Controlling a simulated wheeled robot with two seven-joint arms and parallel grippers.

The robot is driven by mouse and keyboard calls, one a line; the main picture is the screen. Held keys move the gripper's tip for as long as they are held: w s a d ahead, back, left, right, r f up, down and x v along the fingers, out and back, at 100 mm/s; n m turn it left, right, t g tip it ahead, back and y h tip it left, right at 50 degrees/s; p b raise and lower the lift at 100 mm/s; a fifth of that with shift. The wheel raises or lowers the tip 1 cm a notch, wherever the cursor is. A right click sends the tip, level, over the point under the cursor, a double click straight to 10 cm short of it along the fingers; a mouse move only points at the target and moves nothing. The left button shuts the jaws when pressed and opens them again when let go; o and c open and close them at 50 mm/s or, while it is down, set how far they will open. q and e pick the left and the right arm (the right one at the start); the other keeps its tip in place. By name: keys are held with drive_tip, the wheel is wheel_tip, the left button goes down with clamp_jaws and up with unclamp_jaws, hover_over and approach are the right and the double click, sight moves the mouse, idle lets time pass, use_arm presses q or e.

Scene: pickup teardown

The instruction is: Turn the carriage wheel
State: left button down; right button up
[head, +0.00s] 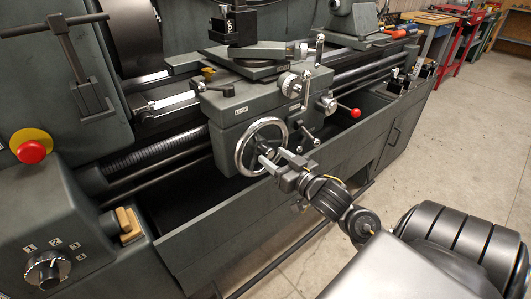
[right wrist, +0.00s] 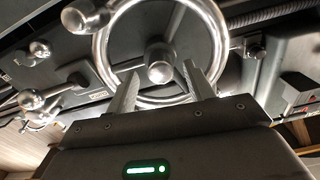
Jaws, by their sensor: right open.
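The carriage wheel (head: 241,152) is a shiny metal handwheel on the front of the dark grey lathe carriage. In the right wrist view the wheel (right wrist: 223,40) fills the upper middle, with its round metal hub (right wrist: 160,72) near the centre. My right gripper (head: 271,156) is at the lower right part of the wheel in the head view. In the right wrist view my right gripper (right wrist: 158,75) is open, its two fingers apart on either side of the hub and overlapping the lower rim in the picture. I cannot tell whether they touch the wheel. My left gripper is not in view.
A red-knobbed lever (head: 355,113) and a small metal handwheel (head: 290,83) sit right of the wheel. A dark chip tray (head: 215,230) runs below the carriage. A red stop button (head: 32,151) is at the left. Open concrete floor (head: 470,130) lies at the right.

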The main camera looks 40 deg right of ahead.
sight(271, 155)
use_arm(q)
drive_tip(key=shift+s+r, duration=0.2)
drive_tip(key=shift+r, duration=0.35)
use_arm(e)
drive_tip(key=shift+w, duration=2.25)
